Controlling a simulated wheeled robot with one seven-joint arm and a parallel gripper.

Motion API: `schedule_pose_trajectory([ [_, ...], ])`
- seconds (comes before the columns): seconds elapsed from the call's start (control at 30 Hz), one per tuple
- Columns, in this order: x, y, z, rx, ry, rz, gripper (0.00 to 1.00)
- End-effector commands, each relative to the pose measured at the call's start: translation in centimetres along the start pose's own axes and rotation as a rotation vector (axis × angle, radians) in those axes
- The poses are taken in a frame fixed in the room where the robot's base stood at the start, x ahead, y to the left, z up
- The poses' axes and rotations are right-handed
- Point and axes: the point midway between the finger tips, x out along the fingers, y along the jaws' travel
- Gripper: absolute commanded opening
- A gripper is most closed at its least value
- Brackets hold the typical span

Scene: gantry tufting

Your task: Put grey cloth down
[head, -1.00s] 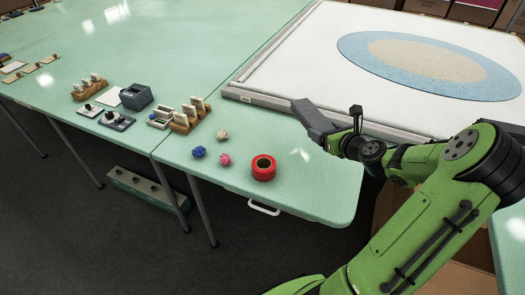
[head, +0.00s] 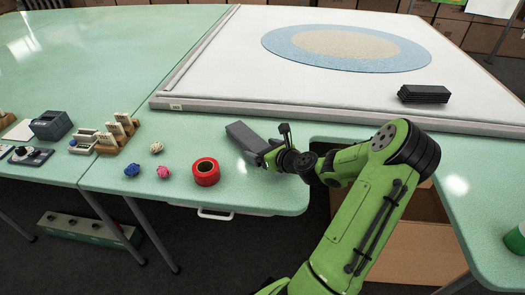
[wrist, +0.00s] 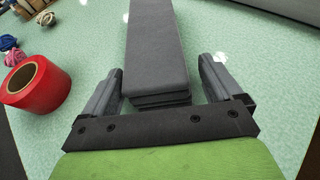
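The grey cloth (head: 246,137) is a long folded strip on the pale green table (head: 265,196), beyond the red tape roll. In the wrist view the cloth (wrist: 156,45) runs away from me, its near end between my fingers. My gripper (head: 268,155) is at that near end. In the wrist view my gripper (wrist: 161,66) is open, with one finger on each side of the cloth and table showing in the gaps. The cloth appears to rest on the table; its underside is hidden.
A red tape roll (head: 206,172) stands left of my gripper, with pink (head: 164,172), blue (head: 132,171) and cream (head: 157,147) yarn balls beyond it. A white framed panel (head: 215,80) lies behind. A dark folded stack (head: 424,94) sits on its right part.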

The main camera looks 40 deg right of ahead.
Motion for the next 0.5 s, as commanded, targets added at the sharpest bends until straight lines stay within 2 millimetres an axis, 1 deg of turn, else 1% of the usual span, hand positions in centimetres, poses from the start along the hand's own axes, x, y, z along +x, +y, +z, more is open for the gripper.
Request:
schedule_pose_trajectory([
  [0.23, -0.1, 0.0, 0.1, 0.0, -0.001, 0.0, 1.0],
  [0.3, -0.5, -0.1, 0.1, 0.0, -0.001, -0.001, 1.0],
  [0.37, -1.4, -0.1, 0.1, 0.001, 0.001, -0.002, 1.0],
  [0.47, -3.9, -0.2, 0.3, 0.004, 0.0, -0.006, 1.0],
  [0.5, -5.0, -0.2, 0.3, 0.004, 0.002, -0.005, 1.0],
])
